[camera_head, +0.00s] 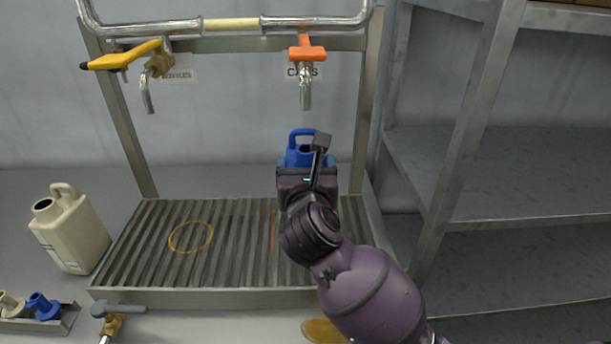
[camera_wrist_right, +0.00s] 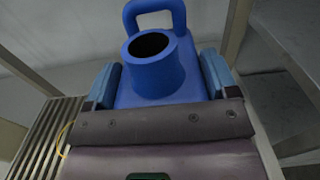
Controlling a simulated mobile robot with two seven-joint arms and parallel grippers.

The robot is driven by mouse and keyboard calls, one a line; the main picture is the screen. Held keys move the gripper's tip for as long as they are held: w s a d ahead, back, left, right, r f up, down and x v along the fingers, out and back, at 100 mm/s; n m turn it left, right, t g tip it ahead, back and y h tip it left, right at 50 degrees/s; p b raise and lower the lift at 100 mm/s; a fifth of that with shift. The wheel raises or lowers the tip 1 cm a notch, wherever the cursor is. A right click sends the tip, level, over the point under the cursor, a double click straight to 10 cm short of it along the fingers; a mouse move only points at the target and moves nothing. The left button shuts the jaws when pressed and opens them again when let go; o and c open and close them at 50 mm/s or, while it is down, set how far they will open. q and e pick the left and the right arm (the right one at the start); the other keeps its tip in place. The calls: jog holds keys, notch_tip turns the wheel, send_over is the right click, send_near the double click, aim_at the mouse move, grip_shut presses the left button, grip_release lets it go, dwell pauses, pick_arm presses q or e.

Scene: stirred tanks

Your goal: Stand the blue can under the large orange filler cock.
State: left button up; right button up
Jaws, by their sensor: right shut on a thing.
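The blue can (camera_head: 301,153) is upright at the right part of the slatted drip tray, mostly hidden behind my right gripper (camera_head: 309,165). My right gripper is shut on the can; in the right wrist view its fingers press both sides of the can (camera_wrist_right: 152,75), whose round mouth is open and uncapped. The large orange filler cock (camera_head: 307,53) hangs from the pipe, its spout above the can in the picture. Whether the can touches the tray is hidden. My left gripper is not in view.
The slatted tray (camera_head: 160,297) has a yellow ring (camera_head: 191,237) below a yellow-handled cock (camera_head: 125,56). A cream can (camera_head: 68,228) stands left of the tray. A small rack (camera_head: 38,322) holds cream and blue caps. Metal shelves (camera_head: 460,130) stand close on the right.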

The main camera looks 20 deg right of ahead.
jog(key=shift+x, duration=0.9)
jog(key=shift+f, duration=0.2)
notch_tip(320, 180, down, 3)
jog(key=shift+f+b, duration=0.1)
jog(key=shift+b, duration=0.2)
jog(key=shift+f, duration=0.1)
jog(key=o, duration=1.2)
jog(key=shift+c, duration=0.2)
